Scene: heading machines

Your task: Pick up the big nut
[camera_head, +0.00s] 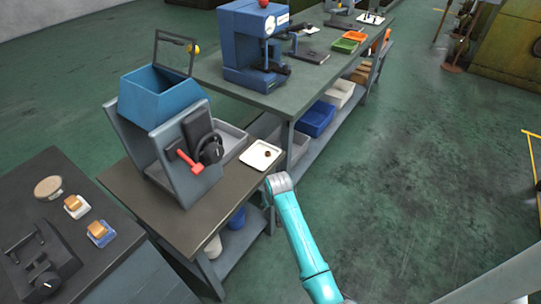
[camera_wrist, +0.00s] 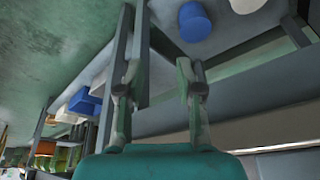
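A small dark brown piece (camera_head: 267,153), possibly the big nut, lies in a shallow white tray (camera_head: 255,163) on the grey workbench. It is too small in the head view to tell its shape. In the head view my arm's grey end is near the bench's front right corner, just below the tray; the fingers are hidden there. In the wrist view my gripper (camera_wrist: 157,78) has its two fingers apart with nothing between them. No nut shows in the wrist view.
A blue-hopper machine (camera_head: 165,110) with a red handle stands on the same bench (camera_head: 235,192), left of the tray. A blue press (camera_head: 245,50) stands on the farther bench. Buckets, including a blue one (camera_wrist: 195,22), sit below. Open floor lies to the right.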

